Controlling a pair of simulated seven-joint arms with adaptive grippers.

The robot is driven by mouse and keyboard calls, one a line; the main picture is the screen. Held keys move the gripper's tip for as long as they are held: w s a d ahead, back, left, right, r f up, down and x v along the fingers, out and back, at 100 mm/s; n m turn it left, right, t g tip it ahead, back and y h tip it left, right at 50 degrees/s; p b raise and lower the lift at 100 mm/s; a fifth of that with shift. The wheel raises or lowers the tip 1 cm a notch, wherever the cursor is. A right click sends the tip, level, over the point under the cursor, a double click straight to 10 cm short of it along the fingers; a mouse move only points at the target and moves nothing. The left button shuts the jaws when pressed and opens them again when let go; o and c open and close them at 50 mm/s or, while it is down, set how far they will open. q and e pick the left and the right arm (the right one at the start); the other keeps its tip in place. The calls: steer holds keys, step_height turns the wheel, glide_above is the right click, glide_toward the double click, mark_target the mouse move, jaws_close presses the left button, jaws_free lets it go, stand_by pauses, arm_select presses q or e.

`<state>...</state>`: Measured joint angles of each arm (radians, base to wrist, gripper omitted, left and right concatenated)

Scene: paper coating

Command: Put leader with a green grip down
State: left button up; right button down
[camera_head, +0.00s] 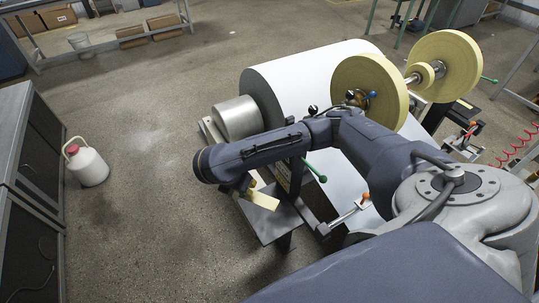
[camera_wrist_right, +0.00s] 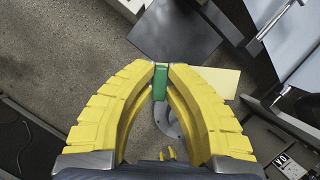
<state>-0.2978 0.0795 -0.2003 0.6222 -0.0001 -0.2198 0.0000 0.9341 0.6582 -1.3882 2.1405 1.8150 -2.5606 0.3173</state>
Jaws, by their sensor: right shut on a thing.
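My right gripper (camera_wrist_right: 160,72) has its yellow fingers closed on a small green grip (camera_wrist_right: 160,84), the part of the leader that shows in the right wrist view. My left gripper is not in view.
A rod with an orange tip (camera_head: 364,197) lies near the stand. The floor left is open, with a white jug (camera_head: 88,166).

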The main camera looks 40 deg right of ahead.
mark_target(257, 215)
steer(key=n, duration=0.1)
steer(key=d+f+n+t+y, duration=0.1)
steer(key=n, duration=0.3)
steer(key=shift+d+f, duration=0.3)
steer(key=shift+d, duration=0.1)
steer(key=f+n, duration=0.2)
steer(key=f, duration=0.5)
steer(key=d+f+n+t+y, duration=0.1)
steer(key=f+n, duration=0.1)
steer(key=f, duration=0.4)
steer(key=d+f+n+y, duration=0.1)
steer(key=f+n, duration=0.1)
steer(key=f, duration=0.5)
steer(key=shift+s+d+f, duration=0.1)
steer(key=shift+d+f, duration=0.05)
steer(key=shift+f, duration=0.15)
steer(key=c, duration=1.5)
jaws_free()
steer(key=shift+o, duration=0.2)
steer(key=d+v, duration=0.1)
steer(key=v, duration=1.1)
steer(key=shift+a, duration=0.3)
steer(key=shift+s, duration=0.1)
